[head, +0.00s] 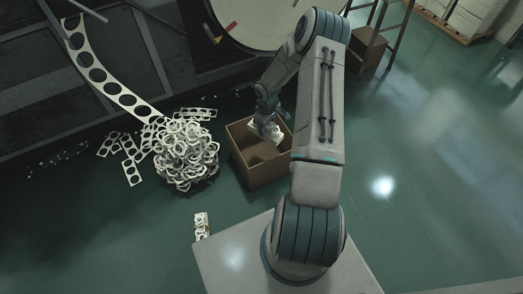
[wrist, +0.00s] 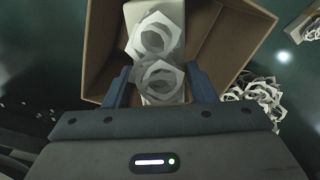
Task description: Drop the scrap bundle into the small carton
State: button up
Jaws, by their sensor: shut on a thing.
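The scrap bundle (head: 265,132) is a small stack of white ring-patterned offcuts. My gripper (head: 266,118) is shut on it, pointing down over the opening of the small carton (head: 262,175), an open brown box. In the wrist view the bundle (wrist: 155,40) sits between the two blue-grey fingers of my gripper (wrist: 160,84), with the carton walls (wrist: 101,50) on both sides. The bundle lies within the carton's outline. How deep it hangs, and whether it touches the bottom, I cannot tell.
A large heap of white scrap rings (head: 186,155) lies left of the carton, with loose strips around it. A perforated strip (head: 105,80) hangs down toward the heap. A scrap piece (head: 201,225) lies nearer me. Another brown box (head: 370,47) stands behind. The floor at right is clear.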

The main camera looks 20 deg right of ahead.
notch_tip(320, 180, down, 6)
jog(key=b, duration=0.3)
jog(key=shift+r+b, duration=0.15)
jog(key=shift+b, duration=0.2)
jog(key=shift+r, duration=0.1)
jog(key=o, duration=1.2)
jog(key=shift+c, duration=0.2)
notch_tip(320, 180, up, 14)
jog(key=p, duration=0.5)
